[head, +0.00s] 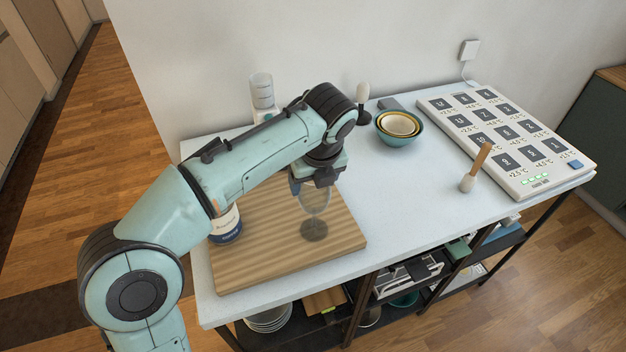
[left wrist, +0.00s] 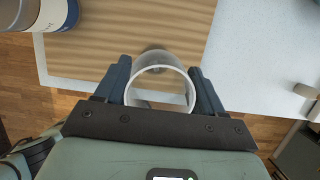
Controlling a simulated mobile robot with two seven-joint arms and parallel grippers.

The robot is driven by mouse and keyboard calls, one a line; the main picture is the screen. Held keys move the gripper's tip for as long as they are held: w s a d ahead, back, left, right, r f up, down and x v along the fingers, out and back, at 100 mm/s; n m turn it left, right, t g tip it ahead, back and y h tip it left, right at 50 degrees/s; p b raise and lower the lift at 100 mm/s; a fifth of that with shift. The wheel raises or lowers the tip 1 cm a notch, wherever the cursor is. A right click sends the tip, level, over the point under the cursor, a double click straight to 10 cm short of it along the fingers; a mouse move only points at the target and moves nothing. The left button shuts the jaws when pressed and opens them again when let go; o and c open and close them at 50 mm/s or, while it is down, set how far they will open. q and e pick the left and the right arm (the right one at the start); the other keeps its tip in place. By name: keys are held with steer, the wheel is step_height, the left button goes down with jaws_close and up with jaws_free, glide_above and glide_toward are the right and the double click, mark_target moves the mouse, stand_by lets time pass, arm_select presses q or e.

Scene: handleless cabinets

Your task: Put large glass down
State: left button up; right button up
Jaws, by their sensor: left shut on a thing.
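The large glass (head: 314,203) is clear, stands upright and is at the wooden cutting board (head: 275,275). My left gripper (head: 316,184) is shut on the glass near its rim, from above. In the left wrist view the round rim of the glass (left wrist: 160,72) sits between the two fingers of my left gripper (left wrist: 161,90). The base of the glass shows as a dark round patch over the board; I cannot tell whether it touches the wood. My right gripper is in neither view.
A blue-and-white labelled can (head: 226,226) stands on the board's left side, partly behind my arm. Nested bowls (head: 398,126), a pestle-like tool (head: 474,170) and a large numbered panel (head: 510,140) are on the white table (head: 400,215). Bare table lies right of the board.

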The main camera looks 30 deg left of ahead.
arm_select(q)
steer(key=o, duration=0.5)
steer(key=shift+f, duration=0.2)
steer(key=o, duration=0.4)
steer(key=shift+r, duration=0.1)
steer(key=p+v, duration=0.3)
steer(key=v, duration=0.9)
steer(key=shift+r+p, duration=0.1)
steer(key=shift+p, duration=0.25)
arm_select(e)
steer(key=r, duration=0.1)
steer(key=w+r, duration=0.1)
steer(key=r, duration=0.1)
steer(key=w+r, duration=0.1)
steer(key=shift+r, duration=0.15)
